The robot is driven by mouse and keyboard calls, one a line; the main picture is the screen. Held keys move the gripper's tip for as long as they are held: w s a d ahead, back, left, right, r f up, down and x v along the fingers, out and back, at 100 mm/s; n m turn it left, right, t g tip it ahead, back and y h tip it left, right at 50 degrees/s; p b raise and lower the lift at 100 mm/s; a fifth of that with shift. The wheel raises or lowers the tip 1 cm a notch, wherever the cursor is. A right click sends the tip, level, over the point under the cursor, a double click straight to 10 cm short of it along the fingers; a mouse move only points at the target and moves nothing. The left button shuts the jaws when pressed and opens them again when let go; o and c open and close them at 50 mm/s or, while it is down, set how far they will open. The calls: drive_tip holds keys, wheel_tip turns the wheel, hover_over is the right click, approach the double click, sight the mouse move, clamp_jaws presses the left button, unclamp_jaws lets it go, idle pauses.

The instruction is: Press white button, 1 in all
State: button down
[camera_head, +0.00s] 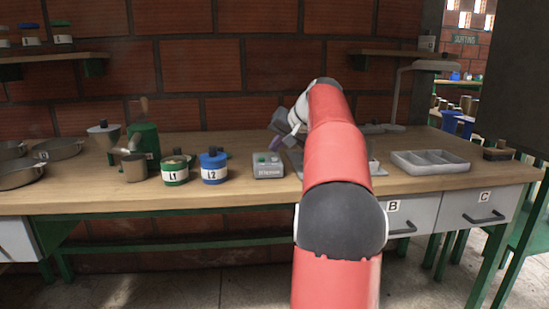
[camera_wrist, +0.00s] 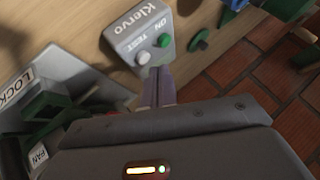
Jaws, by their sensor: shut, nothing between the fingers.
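A grey box labelled Klervo (camera_wrist: 132,30) sits on the wooden bench; it also shows in the head view (camera_head: 268,171). On its face in the wrist view are a white button (camera_wrist: 143,58), beside the word TEST, and a green button (camera_wrist: 165,40), beside ON. My gripper (camera_wrist: 158,70) is shut and empty. Its fingertips appear just beside the white button and the box's edge in the wrist view; I cannot tell whether they touch. In the head view my gripper (camera_head: 276,142) is above the box's right part, and the white button cannot be made out there.
Jars L1 (camera_head: 175,172) and L2 (camera_head: 214,168) stand left of the box. A grey divided tray (camera_head: 430,162) lies to the right. Panel parts labelled LOCK (camera_wrist: 17,89) and FAN (camera_wrist: 39,156) are close to my gripper in the wrist view.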

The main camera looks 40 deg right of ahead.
sight(277, 162)
wheel_tip(277, 162, up, 5)
drive_tip(key=p, duration=0.4)
idle(0.8)
drive_tip(key=s+a+f+n+g, duration=0.15)
drive_tip(key=s+a, duration=0.25)
drive_tip(key=a, duration=0.7)
drive_tip(key=s+a+f+n+g, duration=0.1)
drive_tip(key=s+a+f+n, duration=0.15)
drive_tip(key=a, duration=0.85)
drive_tip(key=s+a+f+n, duration=0.2)
drive_tip(key=s+a+f, duration=0.4)
drive_tip(key=s+f, duration=0.2)
drive_tip(key=s+a+f+n+g, duration=0.1)
drive_tip(key=s+a+f+n, duration=0.1)
drive_tip(key=s+a+f, duration=0.4)
drive_tip(key=s+f, duration=0.3)
drive_tip(key=s, duration=0.3)
drive_tip(key=shift+s+h, duration=0.2)
drive_tip(key=shift+h, duration=0.1)
drive_tip(key=shift+a, duration=0.1)
